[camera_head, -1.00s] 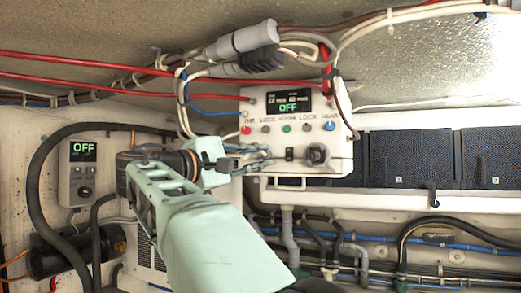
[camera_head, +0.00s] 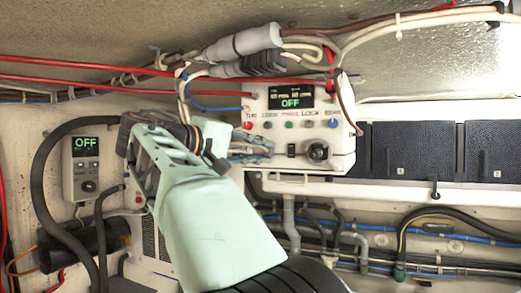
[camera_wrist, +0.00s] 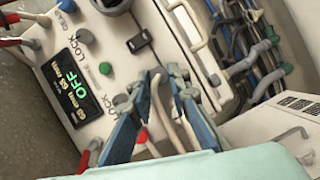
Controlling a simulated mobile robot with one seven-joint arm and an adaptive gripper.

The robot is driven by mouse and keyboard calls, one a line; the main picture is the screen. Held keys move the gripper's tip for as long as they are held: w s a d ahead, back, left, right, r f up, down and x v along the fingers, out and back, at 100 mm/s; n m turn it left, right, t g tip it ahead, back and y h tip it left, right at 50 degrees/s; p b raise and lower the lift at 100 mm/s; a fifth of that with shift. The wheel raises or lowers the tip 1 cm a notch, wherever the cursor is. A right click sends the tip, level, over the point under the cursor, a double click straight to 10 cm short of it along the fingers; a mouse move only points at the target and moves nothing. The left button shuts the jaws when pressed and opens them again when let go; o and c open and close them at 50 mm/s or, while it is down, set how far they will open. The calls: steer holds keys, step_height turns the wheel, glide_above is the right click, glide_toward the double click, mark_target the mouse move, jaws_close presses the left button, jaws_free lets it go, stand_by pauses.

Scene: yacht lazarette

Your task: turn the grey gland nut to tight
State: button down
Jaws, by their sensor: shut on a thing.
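The white control box (camera_head: 335,160) hangs under the sloped overhead, its small display reading OFF; it fills the upper left of the wrist view (camera_wrist: 60,118). My gripper (camera_head: 266,147) reaches its lower left front. In the wrist view my gripper (camera_wrist: 164,76) has its two blue fingers with grey tips closed in beside the box face, with a pale cable (camera_wrist: 165,115) running between them. The grip is at the grey gland nut, which the fingertips mostly hide; its turned position cannot be read.
Coloured buttons (camera_head: 289,125) and a dark round knob (camera_head: 318,151) sit close to the fingers. Grey connectors (camera_head: 243,43) and cables run above. A second OFF unit (camera_head: 86,167) is on the left wall. Dark panels (camera_head: 412,150) stand at right.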

stand_by(0.3)
steer(key=c, duration=1.8)
jaws_free()
steer(key=v, duration=1.2)
steer(key=shift+d, duration=0.1)
